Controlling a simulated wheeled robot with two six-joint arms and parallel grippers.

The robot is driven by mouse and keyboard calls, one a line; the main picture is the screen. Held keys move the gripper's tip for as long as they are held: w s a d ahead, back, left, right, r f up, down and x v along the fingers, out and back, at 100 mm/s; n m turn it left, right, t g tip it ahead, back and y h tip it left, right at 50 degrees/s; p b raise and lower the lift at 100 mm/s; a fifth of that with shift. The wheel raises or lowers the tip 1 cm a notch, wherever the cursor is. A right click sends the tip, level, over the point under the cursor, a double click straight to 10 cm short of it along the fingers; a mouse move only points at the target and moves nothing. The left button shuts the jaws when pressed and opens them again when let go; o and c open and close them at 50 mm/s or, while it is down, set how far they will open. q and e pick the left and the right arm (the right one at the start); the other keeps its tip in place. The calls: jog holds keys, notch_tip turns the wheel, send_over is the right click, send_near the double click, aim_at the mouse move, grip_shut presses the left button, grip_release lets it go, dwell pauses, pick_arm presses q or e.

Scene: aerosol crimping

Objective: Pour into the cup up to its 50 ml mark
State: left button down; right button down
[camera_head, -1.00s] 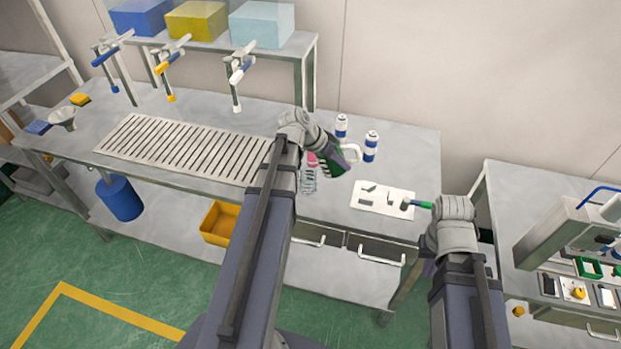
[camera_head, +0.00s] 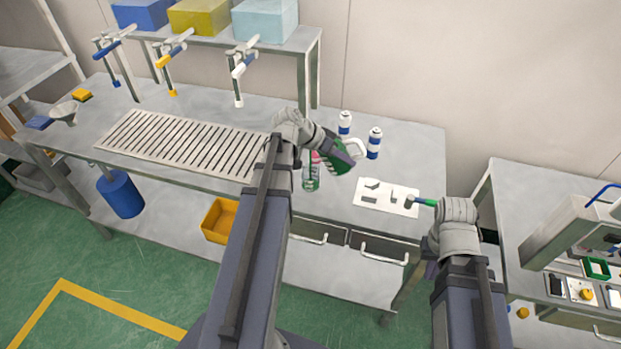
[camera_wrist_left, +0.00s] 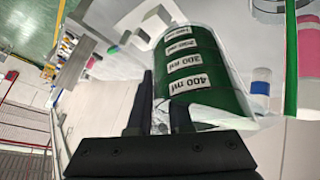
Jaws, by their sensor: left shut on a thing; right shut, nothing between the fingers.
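My left gripper (camera_head: 330,146) is shut on a green-filled jug (camera_head: 345,160) with a white handle and holds it tilted above the table. The left wrist view shows the jug (camera_wrist_left: 207,70) close up, with black-on-white labels such as 400 ml and 300 ml. A small clear cup (camera_head: 311,182) stands below and left of the jug, with a pink part near its top and green inside. A thin green strip runs down at the cup, seemingly poured liquid. Its level against the 50 ml mark cannot be read. My right gripper (camera_head: 431,268) is mostly hidden by its arm.
Two white-and-blue cans (camera_head: 345,123) (camera_head: 374,142) stand behind the jug. A white board (camera_head: 385,205) with dark shapes and a green-handled tool (camera_head: 424,201) lies to the right. A slotted grate (camera_head: 180,142) lies left; taps hang above it.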

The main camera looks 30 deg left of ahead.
pick_arm(q)
jog(key=shift+f, duration=0.1)
dwell(0.6)
jog(key=shift+h+b, duration=0.3)
jog(key=shift+f+t+h+b, duration=0.3)
jog(key=shift+h+b, duration=0.1)
jog(key=shift+b, duration=0.5)
dwell(3.7)
jog(key=shift+r, duration=0.1)
jog(key=shift+r+y+p, duration=0.4)
jog(key=shift+r+p, duration=0.05)
jog(key=shift+p, duration=0.6)
jog(key=g+y+p, duration=0.1)
jog(key=p, duration=0.2)
jog(key=shift+r+y, duration=0.3)
jog(key=shift+r, duration=0.1)
jog(key=shift+a+y+p, duration=0.15)
jog(key=shift+y+p, duration=0.15)
jog(key=shift+p, duration=0.05)
jog(key=shift+f, duration=0.15)
